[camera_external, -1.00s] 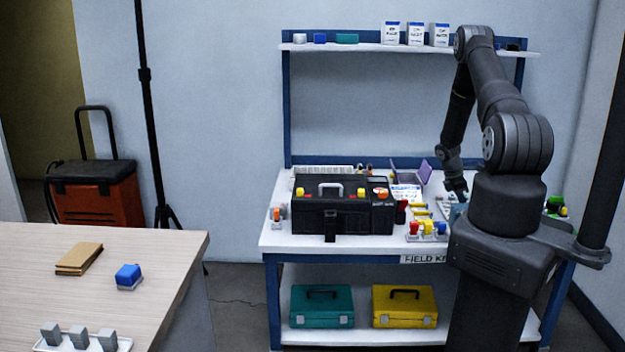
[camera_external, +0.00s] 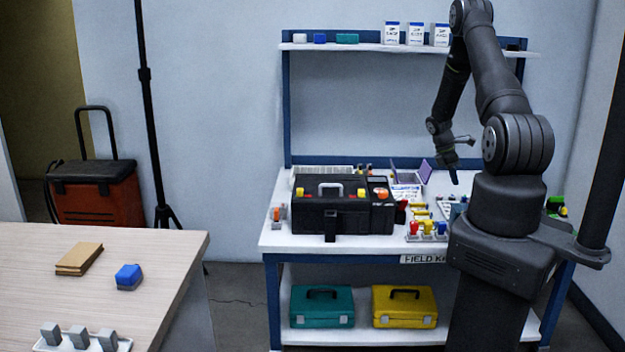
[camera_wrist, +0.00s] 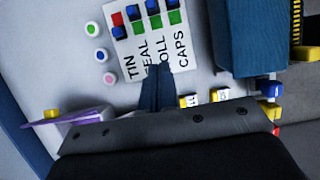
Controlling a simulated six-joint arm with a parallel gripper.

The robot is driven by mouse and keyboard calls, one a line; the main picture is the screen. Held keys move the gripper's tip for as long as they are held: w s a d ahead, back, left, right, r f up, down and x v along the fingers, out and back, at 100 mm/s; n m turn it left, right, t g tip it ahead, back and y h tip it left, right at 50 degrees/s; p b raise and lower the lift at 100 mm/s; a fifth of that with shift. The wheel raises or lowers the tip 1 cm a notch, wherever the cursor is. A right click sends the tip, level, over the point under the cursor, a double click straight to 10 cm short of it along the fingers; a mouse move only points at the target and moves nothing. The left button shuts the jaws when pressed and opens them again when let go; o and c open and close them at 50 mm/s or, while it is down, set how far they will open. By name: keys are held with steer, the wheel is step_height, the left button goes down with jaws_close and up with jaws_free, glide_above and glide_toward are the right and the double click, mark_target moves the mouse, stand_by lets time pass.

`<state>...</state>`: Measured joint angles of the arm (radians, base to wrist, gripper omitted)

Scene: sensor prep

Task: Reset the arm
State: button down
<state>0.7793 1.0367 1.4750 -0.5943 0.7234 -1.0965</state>
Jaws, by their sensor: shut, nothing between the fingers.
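My gripper (camera_external: 454,178) hangs above the right part of the white bench in the external view, fingers pointing down. It is shut and holds nothing. In the wrist view its dark blue fingers (camera_wrist: 155,85) lie together over the lower part of a white card (camera_wrist: 128,42). The card reads TIN, SEAL, ROLL and CAPS, partly covered by the fingers, and has red, blue and green blocks at its top.
A black case (camera_external: 345,218) stands on the bench left of my gripper. A purple-lidded box (camera_external: 425,171) is close by. Red, yellow and blue pieces stand near the front edge. A shelf (camera_external: 365,47) spans the back above. A wooden table (camera_external: 170,245) is front left.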

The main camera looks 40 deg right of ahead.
steer(key=shift+f, duration=0.1)
steer(key=x, duration=0.7)
steer(key=shift+f, duration=0.15)
step_height(320, 180, down, 3)
steer(key=shift+w+a+r, duration=0.1)
steer(key=shift+r, duration=0.1)
steer(key=shift+w+a+r, duration=0.9)
steer(key=shift+r, duration=0.25)
steer(key=shift+w+a+r, duration=0.15)
steer(key=shift+r, duration=0.3)
steer(key=shift+f, duration=0.1)
